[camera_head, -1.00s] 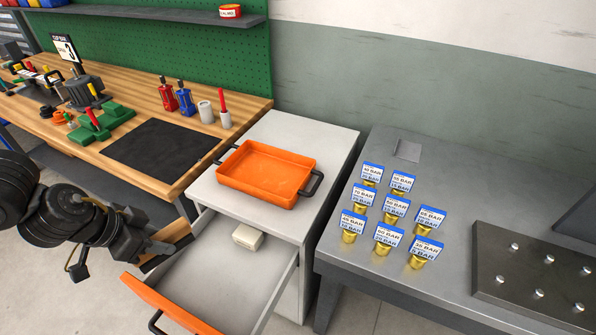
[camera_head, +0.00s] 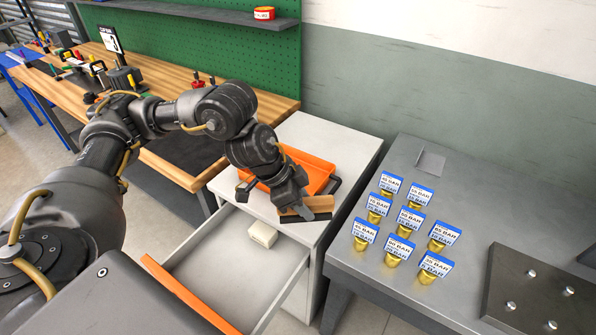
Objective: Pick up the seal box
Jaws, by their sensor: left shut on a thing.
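A small cream box (camera_head: 263,235), which looks like the seal box, lies in the back part of the open drawer (camera_head: 222,255). My left gripper (camera_head: 300,210) is above the cabinet's front edge, in front of the orange tray, up and to the right of the box in the picture and apart from it. It is shut on a wood-coloured piece with a dark lower part, which looks like a brush (camera_head: 307,203). The wrist hides the middle of this piece. My right gripper is not in view.
The orange tray (camera_head: 318,172) stands on the white cabinet (camera_head: 325,138), partly hidden by my left arm. The drawer's orange front (camera_head: 188,293) juts out. A grey table (camera_head: 395,160) on the right holds several gold pieces with blue-white labels. A wooden bench (camera_head: 270,107) stands behind.

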